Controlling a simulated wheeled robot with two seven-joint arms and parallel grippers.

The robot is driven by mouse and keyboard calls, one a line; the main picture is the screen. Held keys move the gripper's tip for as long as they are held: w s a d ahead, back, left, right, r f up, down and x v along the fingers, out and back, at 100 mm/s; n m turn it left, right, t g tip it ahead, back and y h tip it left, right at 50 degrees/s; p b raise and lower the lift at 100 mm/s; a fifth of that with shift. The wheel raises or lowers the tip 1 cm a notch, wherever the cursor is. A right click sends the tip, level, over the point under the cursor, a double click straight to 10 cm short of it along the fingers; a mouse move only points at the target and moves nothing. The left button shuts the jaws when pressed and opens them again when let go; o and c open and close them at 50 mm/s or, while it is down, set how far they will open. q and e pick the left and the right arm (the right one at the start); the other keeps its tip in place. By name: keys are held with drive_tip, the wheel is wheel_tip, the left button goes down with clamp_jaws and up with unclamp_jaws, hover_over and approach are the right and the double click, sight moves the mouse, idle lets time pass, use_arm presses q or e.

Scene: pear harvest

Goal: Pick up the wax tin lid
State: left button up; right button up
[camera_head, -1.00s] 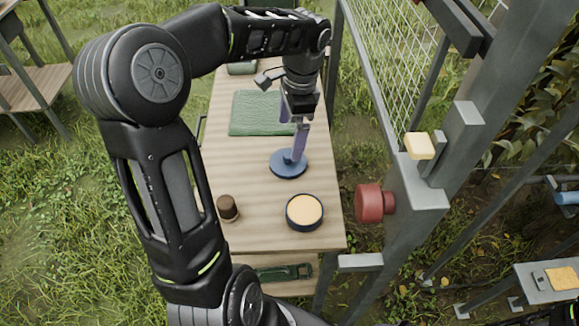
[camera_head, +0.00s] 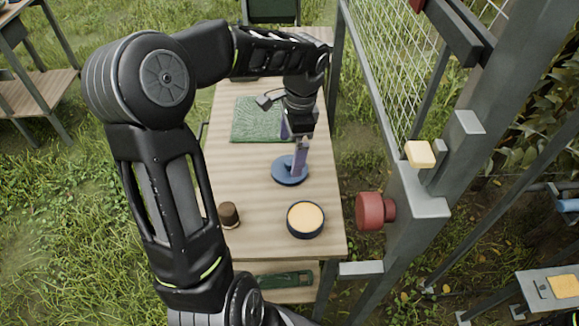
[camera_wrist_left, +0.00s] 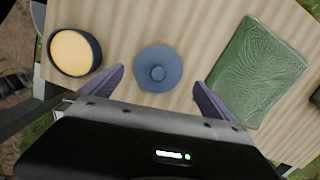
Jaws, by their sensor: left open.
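The wax tin lid (camera_head: 289,173) is a flat blue disc lying on the wooden table. My left gripper (camera_head: 297,158) is above the lid, pointing down. In the left wrist view its two purple fingers (camera_wrist_left: 160,84) are spread wide, one to each side of the lid, with nothing between them. The open wax tin (camera_head: 306,219), dark blue with pale orange wax, stands nearer on the table, and also shows in the left wrist view (camera_wrist_left: 75,52). My right gripper is not in view.
A green folded cloth (camera_head: 258,118) lies behind the lid. A small brown-topped object (camera_head: 229,215) stands at the table's left. A grey post with a red knob (camera_head: 370,211) and a mesh panel rise right of the table (camera_head: 265,253).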

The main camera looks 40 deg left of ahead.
sight(290, 161)
use_arm(q)
drive_tip(key=f, duration=0.4)
drive_tip(key=shift+s+f+p, duration=0.25)
drive_tip(key=shift+f+p, duration=0.05)
drive_tip(key=shift+f, duration=0.1)
drive_tip(key=shift+c, duration=0.2)
drive_tip(key=c, duration=1.2)
